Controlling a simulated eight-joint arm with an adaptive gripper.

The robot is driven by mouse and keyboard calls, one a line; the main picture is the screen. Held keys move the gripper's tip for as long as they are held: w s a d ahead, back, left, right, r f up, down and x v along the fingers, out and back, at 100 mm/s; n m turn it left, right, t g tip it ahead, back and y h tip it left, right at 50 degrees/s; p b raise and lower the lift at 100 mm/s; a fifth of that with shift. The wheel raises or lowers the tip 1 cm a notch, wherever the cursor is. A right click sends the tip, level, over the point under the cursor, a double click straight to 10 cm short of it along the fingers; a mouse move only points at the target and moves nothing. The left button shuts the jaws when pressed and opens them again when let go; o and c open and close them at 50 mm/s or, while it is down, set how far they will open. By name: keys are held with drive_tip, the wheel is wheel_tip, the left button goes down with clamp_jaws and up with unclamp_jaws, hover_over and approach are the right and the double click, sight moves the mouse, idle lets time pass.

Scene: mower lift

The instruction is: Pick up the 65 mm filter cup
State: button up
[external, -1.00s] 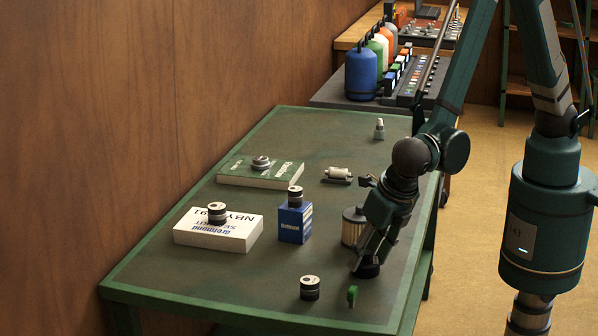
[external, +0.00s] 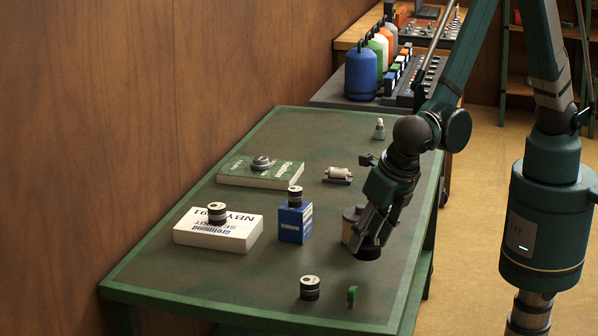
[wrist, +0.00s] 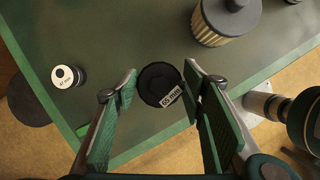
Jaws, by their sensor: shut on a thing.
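The 65 mm filter cup (wrist: 158,80) is a black round cup with a "65 mm" label, seen between my fingers in the wrist view. In the external view the cup (external: 367,249) hangs below my gripper (external: 371,238), apparently a little above the green table (external: 200,280). My gripper (wrist: 160,86) is shut on the cup in the wrist view, one finger on each side. The fingertips are partly hidden in the external view.
A beige pleated filter (external: 349,224) stands close beside my gripper. A black cup with a white top (external: 309,289) and a small green piece (external: 352,295) stand near the front. A blue box (external: 295,224) and a white box (external: 218,237) each carry a cup.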

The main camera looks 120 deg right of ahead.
sight(368, 234)
drive_tip(key=shift+r+p, duration=0.3)
drive_tip(key=shift+r, duration=2.3)
